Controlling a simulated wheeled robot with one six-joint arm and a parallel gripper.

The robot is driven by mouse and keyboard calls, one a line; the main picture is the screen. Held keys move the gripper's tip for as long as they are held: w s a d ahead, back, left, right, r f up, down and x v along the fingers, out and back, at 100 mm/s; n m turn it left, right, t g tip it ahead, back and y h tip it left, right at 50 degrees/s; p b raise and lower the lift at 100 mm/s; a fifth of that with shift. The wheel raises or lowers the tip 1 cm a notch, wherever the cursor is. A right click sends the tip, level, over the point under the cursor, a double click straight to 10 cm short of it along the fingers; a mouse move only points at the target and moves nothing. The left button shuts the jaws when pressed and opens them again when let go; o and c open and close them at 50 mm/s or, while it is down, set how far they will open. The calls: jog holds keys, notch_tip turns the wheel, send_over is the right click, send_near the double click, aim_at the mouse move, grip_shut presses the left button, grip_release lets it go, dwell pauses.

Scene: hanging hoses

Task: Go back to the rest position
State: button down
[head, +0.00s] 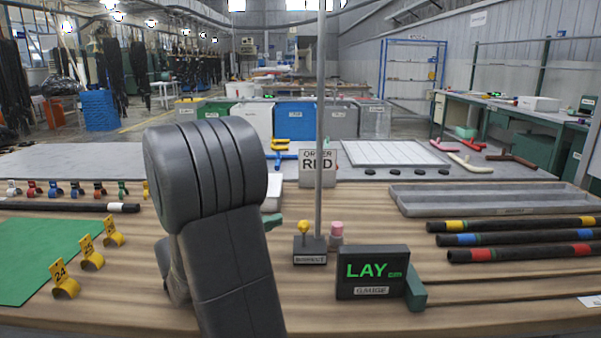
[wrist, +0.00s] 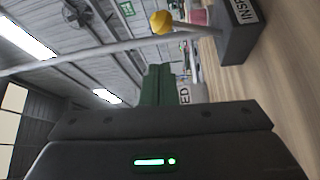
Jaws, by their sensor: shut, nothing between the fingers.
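My arm stands upright in the left middle of the head view and hides part of the bench behind it. My gripper (wrist: 158,82) shows in the wrist view as dark housing with green fingers close together, shut and empty. In the head view the gripper is mostly hidden behind my arm; only a small green piece shows at the arm's right edge. The yellow-knobbed post on a dark labelled base (head: 310,250) stands right of my arm. The wrist view also shows its yellow knob (wrist: 161,22), apart from the fingers.
A gauge box (head: 372,271) reading LAY stands at front. Three banded black hoses (head: 520,240) lie at right by a grey tray (head: 480,208). A tall grey pole (head: 320,120) rises mid-bench. A green mat (head: 45,255) and numbered yellow clips (head: 90,255) lie at left.

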jog(key=w+d+n+y+p, duration=0.1)
jog(key=w+d+p, duration=0.4)
jog(key=p, duration=0.6)
jog(key=shift+w+f+n+g, duration=0.25)
jog(key=shift+w+n+g, duration=0.15)
jog(key=shift+w+n, duration=0.6)
jog(key=shift+w+f, duration=0.1)
jog(key=shift+w, duration=0.05)
jog(key=shift+f+m+b, duration=0.1)
jog(key=shift+m+b, duration=0.3)
jog(key=shift+b, duration=0.45)
